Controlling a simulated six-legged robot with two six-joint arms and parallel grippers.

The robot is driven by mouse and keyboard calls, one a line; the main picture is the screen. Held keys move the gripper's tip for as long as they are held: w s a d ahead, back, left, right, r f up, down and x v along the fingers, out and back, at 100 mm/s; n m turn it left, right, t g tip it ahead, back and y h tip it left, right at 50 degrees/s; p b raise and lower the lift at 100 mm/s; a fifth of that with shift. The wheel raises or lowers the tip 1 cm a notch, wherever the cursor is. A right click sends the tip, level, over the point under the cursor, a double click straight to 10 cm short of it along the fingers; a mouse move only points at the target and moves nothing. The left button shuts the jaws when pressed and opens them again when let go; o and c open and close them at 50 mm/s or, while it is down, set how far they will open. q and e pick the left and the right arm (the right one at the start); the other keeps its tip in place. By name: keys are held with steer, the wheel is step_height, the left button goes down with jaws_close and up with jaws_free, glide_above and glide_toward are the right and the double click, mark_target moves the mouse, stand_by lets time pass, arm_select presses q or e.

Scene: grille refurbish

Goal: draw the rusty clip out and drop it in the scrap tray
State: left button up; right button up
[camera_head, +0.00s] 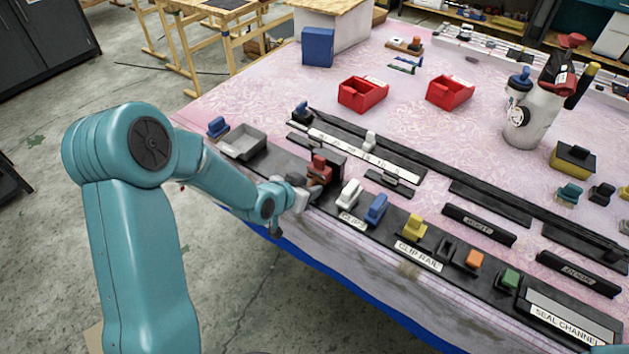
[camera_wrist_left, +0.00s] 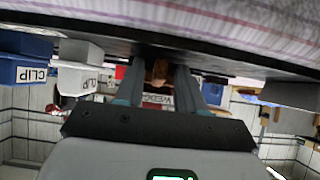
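In the wrist view a rusty brown clip (camera_wrist_left: 160,70) sits between the fingertips of my left gripper (camera_wrist_left: 160,78), under the dark rail edge. The fingers are a little apart, one on each side of it. I cannot tell whether they touch it. In the head view my left gripper (camera_head: 312,189) is low at the bench's near edge, at the clip rail (camera_head: 392,235), below a red clip piece (camera_head: 319,167). The rusty clip is not clear there. My right gripper is out of view.
White (camera_head: 349,193), blue (camera_head: 376,208) and yellow (camera_head: 413,226) clips stand along the rail to the right of my gripper. A long dark grille bar (camera_head: 370,150) lies behind.

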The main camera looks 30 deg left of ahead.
arm_select(q)
jaws_close()
steer(key=shift+s+b, duration=0.4)
steer(key=shift+s, duration=0.3)
stand_by(0.3)
steer(key=shift+s+a, duration=0.1)
steer(key=shift+s, duration=0.1)
steer(key=shift+s+b, duration=0.35)
steer(key=shift+s, duration=0.6)
steer(key=shift+s, duration=0.15)
